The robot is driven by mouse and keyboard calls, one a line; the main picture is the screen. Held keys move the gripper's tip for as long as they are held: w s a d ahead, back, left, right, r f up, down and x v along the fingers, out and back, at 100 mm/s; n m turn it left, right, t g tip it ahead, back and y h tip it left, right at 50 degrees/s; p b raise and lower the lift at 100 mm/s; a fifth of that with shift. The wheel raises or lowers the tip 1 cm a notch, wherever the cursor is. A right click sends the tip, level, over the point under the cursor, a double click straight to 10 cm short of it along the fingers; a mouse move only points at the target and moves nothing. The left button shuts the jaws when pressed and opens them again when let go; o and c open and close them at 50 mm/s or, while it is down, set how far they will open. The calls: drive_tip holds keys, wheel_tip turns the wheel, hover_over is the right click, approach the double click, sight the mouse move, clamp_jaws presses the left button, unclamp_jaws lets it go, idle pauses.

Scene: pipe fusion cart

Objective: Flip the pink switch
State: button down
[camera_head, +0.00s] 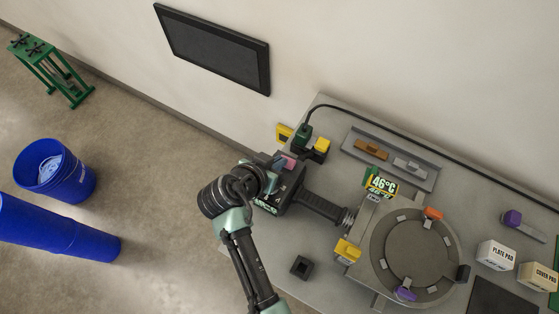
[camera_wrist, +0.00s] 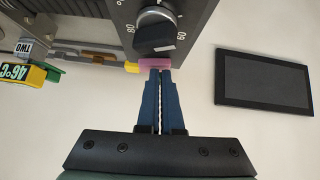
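The pink switch (camera_head: 288,161) is on the dark control box (camera_head: 293,188) at the left end of the grey cart. In the wrist view the pink switch (camera_wrist: 155,62) shows as a small bar on the box's edge, beside a round dial (camera_wrist: 155,30). My gripper (camera_head: 274,160) is at the switch from the left. In the wrist view my gripper (camera_wrist: 160,72) has its two blue fingers together, with only a thin line between them, and nothing held. The fingertips meet the pink bar in the picture. I cannot tell whether they touch it.
A black handle (camera_head: 322,207) runs from the box toward a round plate (camera_head: 415,250). A green plug (camera_head: 304,133) and yellow blocks (camera_head: 321,146) stand just behind the box. A dark square socket (camera_head: 302,267) sits in front. Blue bins (camera_head: 60,170) stand on the floor left.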

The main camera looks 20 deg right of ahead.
drive_tip(key=shift+s+f, duration=0.1)
drive_tip(key=shift+s, duration=0.1)
drive_tip(key=shift+s+d+p, duration=0.4)
drive_tip(key=shift+s+d, duration=0.2)
drive_tip(key=shift+s, duration=0.05)
